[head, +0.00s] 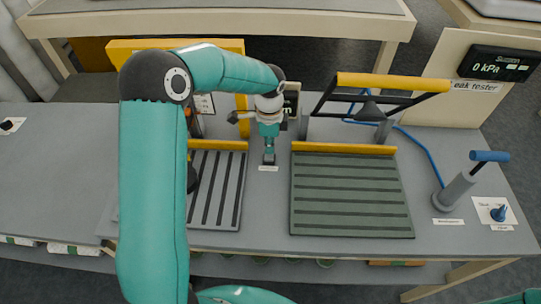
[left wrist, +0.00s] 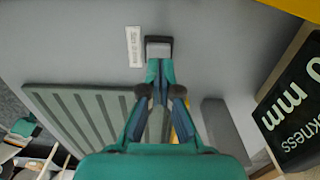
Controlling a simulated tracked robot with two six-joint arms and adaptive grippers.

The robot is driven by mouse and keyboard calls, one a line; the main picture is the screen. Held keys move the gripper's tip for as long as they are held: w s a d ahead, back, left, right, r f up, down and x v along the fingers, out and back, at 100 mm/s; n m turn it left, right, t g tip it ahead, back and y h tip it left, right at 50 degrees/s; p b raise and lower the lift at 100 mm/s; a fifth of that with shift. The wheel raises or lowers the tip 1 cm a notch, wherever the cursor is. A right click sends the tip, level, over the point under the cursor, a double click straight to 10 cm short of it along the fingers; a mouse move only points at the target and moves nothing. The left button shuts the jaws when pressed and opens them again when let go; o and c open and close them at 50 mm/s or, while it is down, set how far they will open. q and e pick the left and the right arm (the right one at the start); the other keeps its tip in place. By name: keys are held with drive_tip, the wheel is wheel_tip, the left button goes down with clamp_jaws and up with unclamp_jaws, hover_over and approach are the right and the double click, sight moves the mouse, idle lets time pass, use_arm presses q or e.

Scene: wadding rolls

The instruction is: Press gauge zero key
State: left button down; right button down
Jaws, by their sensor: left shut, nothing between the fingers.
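My left gripper (head: 269,140) points down at the back of the table, between two ribbed plates. It is shut and empty. In the left wrist view its closed fingertips (left wrist: 160,68) are right at the near edge of a small dark key block (left wrist: 159,42). I cannot tell whether they touch it. The key (head: 269,160) has a small white label (head: 268,168) in front of it, too blurred to read surely. The thickness gauge display (left wrist: 290,105) shows 0 mm in the left wrist view; my arm partly hides it in the head view. My right gripper is not in view.
A slatted grey plate (head: 216,190) lies left of the key and a ribbed green plate (head: 350,195) right of it. A yellow-barred frame (head: 393,83) stands behind the green plate. A leak tester display (head: 497,65) and a blue-handled pump (head: 457,190) are at right.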

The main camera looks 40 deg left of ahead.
sight(270, 156)
use_arm(q)
wheel_tip(270, 156, up, 6)
drive_tip(key=p, duration=0.4)
idle(0.6)
